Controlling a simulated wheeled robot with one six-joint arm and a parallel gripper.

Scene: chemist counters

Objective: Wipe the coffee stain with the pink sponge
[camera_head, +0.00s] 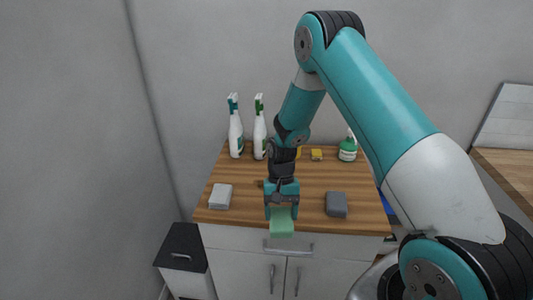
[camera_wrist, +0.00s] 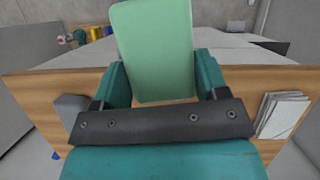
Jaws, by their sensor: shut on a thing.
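My gripper (camera_head: 282,208) is shut on a light green sponge-like block (camera_head: 282,227). It holds the block at the front edge of the wooden counter, above the drawer front. In the wrist view the green block (camera_wrist: 155,45) stands between the two teal fingers of my gripper (camera_wrist: 160,82). I see no pink sponge in either view. A small brownish mark (camera_head: 261,183) shows just left of my wrist on the counter top; I cannot tell if it is the coffee stain. My arm and gripper hide part of the counter's middle.
On the counter (camera_head: 237,170) lie a whitish block (camera_head: 220,196) at left, a dark grey block (camera_head: 336,204) at right and a yellow block (camera_head: 317,155) behind. Two spray bottles (camera_head: 236,132) (camera_head: 259,132) and a green bottle (camera_head: 348,148) stand at the back.

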